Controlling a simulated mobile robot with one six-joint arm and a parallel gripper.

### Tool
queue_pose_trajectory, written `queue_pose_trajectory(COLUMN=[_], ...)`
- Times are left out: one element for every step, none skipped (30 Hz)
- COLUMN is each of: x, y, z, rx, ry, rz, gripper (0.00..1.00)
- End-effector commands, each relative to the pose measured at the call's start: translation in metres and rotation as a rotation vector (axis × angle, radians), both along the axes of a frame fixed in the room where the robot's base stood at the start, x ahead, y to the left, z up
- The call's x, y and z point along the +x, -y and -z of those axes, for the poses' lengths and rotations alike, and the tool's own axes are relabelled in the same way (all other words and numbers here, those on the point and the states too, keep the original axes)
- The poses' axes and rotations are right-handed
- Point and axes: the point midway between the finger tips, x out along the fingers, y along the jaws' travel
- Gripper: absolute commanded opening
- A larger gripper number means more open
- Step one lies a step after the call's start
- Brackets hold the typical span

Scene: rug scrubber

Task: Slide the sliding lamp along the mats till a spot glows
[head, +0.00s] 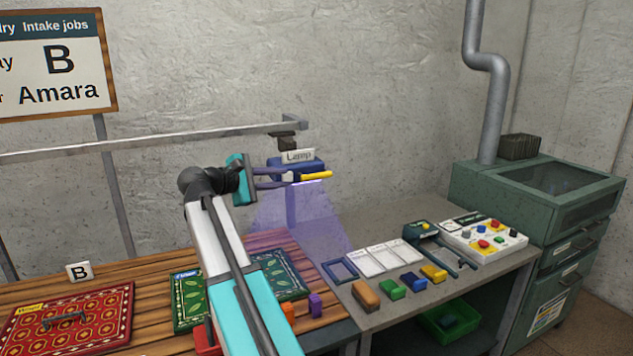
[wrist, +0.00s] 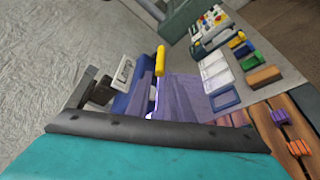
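The sliding lamp (head: 306,166) is a blue housing with a "Lamp" label and a yellow handle (head: 316,176), hung from a long rail. It also shows in the wrist view (wrist: 136,101). Its violet light falls on the right end of the slatted table and the grey bench edge. My gripper (head: 290,178) is at the lamp, with its fingertips beside the handle's left end; whether they grip it is unclear. A red mat (head: 117,328) lies at left. A green mat (head: 189,312) and a dark green mat (head: 283,275) lie partly behind my arm. I see no distinct glowing spot.
The metal rail (head: 130,144) runs left along the wall. The grey bench (head: 400,309) holds colored brushes, white cards and a button panel (head: 484,239). A green cabinet (head: 540,195) stands at right. A "B" sign (head: 78,271) stands behind the red mat.

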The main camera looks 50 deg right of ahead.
Motion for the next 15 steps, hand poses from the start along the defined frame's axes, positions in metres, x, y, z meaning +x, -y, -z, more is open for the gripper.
queue_pose_trajectory(x=[-0.001, -0.002, -0.002, -0.003, -0.003, -0.004, -0.004, -0.005, -0.005, -0.006, -0.006, -0.006, -0.007, -0.007, -0.007], y=[0.002, 0.003, 0.004, 0.005, 0.006, 0.007, 0.008, 0.009, 0.010, 0.011, 0.013, 0.015, 0.017, 0.019, 0.022], z=[0.000, -0.001, -0.001, -0.001, -0.001, -0.001, -0.001, 0.000, 0.000, 0.000, 0.000, 0.000, 0.000, 0.000, 0.001], rx=[0.000, 0.000, 0.000, 0.000, 0.000, 0.000, 0.000, 0.000, 0.000, 0.000, 0.000, 0.000, 0.000, 0.000, 0.000], ry=[0.000, 0.000, 0.000, 0.000, 0.000, 0.000, 0.000, 0.001, 0.000, 0.000, 0.000, 0.000, 0.000, 0.000, 0.000], rz=[0.002, 0.004, 0.006, 0.007, 0.008, 0.010, 0.011, 0.011, 0.013, 0.013, 0.015, 0.015, 0.016, 0.016, 0.016], gripper=[0.20, 0.20, 0.20, 0.20, 0.20, 0.20, 0.20, 0.20, 0.20, 0.20, 0.20, 0.20, 0.20, 0.20, 0.20])
